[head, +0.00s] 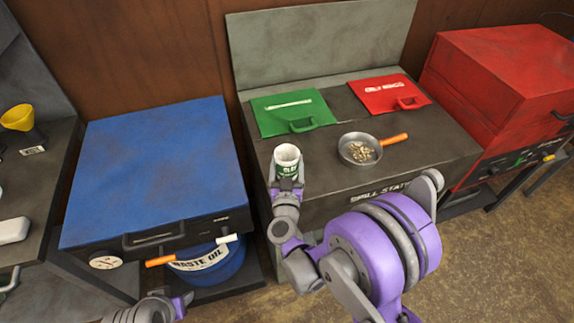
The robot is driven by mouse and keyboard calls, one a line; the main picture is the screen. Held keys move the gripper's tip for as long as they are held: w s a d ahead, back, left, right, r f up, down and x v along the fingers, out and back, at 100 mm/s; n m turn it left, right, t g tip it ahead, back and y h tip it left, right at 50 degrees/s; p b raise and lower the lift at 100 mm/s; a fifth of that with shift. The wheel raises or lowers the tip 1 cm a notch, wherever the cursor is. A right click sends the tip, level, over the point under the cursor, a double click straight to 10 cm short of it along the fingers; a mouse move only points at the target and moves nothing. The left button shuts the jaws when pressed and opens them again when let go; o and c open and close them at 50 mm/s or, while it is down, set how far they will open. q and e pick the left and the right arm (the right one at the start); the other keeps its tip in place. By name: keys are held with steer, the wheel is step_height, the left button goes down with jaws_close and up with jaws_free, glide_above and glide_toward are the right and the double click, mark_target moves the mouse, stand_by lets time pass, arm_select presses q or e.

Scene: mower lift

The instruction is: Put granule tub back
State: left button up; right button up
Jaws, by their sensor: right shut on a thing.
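The granule tub (287,157) is a small white, open-topped tub with a green label, upright at the front left part of the spill station bench. My right gripper (287,184) is shut on it from the front and hides its lower part. I cannot tell whether its base touches the bench. A green panel (285,116) with a white label strip lies on the bench just behind it. My left arm's end (155,308) shows only in part at the bottom edge, and its jaws are not clear.
A grey pan (348,141) with tan bits and an orange handle is right of the tub. A red panel (378,83) lies behind it. A blue lidded cabinet (155,165) stands left, with a waste oil drum (222,262) below. A red cabinet (500,75) stands right.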

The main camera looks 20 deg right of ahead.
steer(key=shift+f, duration=0.3)
steer(key=shift+f, duration=0.15)
steer(key=o, duration=1.3)
steer(key=shift+c, duration=0.2)
